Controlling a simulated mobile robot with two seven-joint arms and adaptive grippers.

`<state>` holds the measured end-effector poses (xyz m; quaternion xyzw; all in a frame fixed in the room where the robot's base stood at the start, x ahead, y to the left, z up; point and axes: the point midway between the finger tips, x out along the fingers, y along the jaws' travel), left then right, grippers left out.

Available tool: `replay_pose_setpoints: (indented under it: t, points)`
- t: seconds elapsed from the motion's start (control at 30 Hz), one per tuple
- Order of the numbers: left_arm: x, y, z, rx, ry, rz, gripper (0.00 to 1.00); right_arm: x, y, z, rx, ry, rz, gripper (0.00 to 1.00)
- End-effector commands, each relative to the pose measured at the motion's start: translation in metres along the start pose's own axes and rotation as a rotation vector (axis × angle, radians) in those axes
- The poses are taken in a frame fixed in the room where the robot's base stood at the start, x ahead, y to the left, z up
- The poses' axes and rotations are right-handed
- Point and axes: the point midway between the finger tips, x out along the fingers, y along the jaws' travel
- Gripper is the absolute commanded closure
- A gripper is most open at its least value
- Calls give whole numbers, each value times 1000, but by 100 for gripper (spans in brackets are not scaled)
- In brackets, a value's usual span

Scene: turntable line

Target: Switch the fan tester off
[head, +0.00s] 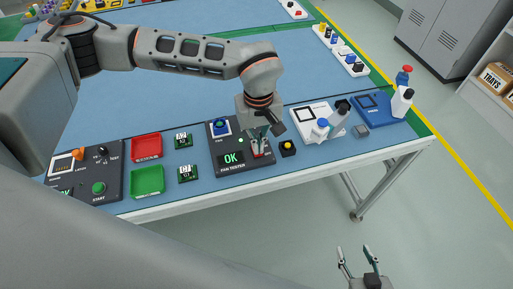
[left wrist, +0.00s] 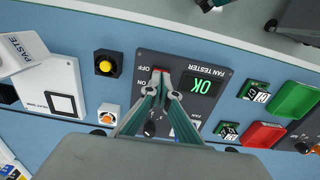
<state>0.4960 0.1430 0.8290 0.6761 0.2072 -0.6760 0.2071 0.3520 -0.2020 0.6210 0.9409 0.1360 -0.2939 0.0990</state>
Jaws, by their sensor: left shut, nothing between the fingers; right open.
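The fan tester (head: 231,169) is a dark panel near the table's front edge, with a lit green OK display (head: 231,159). A blue fan (head: 221,127) sits at its far end. Its red switch (left wrist: 159,70) lies beside the OFF and ON labels, partly hidden by my fingers; I cannot tell its position. My left gripper (head: 261,148) is shut and empty, pointing down at the switch; its tips also show in the left wrist view (left wrist: 160,80). I cannot tell whether they touch it. My right gripper (head: 358,250) is open and empty, off the table's front side.
A yellow button box (head: 288,148) stands close right of the tester. A white scale-like pad (head: 305,114) with bottles is further right. Small green boards (head: 187,174) and red (head: 146,146) and green (head: 148,180) trays lie left.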

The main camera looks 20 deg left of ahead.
Motion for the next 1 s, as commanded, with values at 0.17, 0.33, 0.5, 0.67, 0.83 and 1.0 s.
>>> replay_pose_setpoints:
  t: [0.17, 0.33, 0.5, 0.67, 0.83, 1.0]
  points:
    - [3, 0, 0, 0, 0, 0, 100, 1, 0, 2, 0, -1, 0, 53]
    - [5, 0, 0, 0, 0, 0, 100, 1, -1, 3, 1, -2, -1, 53]
    - [8, 0, 0, 0, 0, 0, 100, 2, -1, 4, 1, -3, -1, 53]
    - [7, 0, 0, 0, 0, 0, 100, 1, -1, 3, 1, -2, -1, 53]
    - [-2, 0, -1, 1, 3, 2, 100, -1, 1, -4, -1, 4, 1, 53]
    - [-15, 0, 0, 1, 2, 2, 100, -6, 3, -15, -2, 12, 3, 53]
